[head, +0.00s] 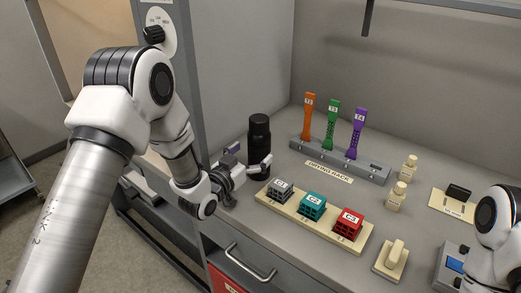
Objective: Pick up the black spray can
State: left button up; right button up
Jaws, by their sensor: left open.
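The black spray can (259,135) stands upright on the grey bench in the head view, left of the drying rack. My left gripper (252,164) is open at the can's lower part. One finger shows in front of the can at its lower right, and the other is partly hidden on the left side. I cannot tell whether the fingers touch the can. My right arm shows at the lower right edge, and its gripper is out of the picture.
The drying rack (375,174) holds orange, green and purple specimens. A cream tray (336,240) with grey, teal and red lattice cubes lies in front. Small cream pieces (396,196) stand to the right. A grey cabinet wall (225,75) rises close behind the can.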

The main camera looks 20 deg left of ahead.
aim_at(253, 123)
pick_arm(q)
jog(key=x, duration=0.1)
jog(key=p+x, duration=0.1)
jog(key=x, duration=0.2)
jog(key=shift+w+a, duration=0.25)
jog(key=shift+a, duration=0.05)
jog(key=shift+w+d, duration=0.1)
jog(key=c, duration=1.6)
jog(key=shift+r, duration=0.15)
notch_tip(253, 123, up, 8)
jog(key=shift+r+b, duration=0.1)
jog(key=shift+b, duration=0.4)
notch_tip(253, 123, up, 4)
jog(key=shift+f+p, duration=0.1)
jog(key=shift+p, duration=0.55)
jog(key=shift+r, duration=0.4)
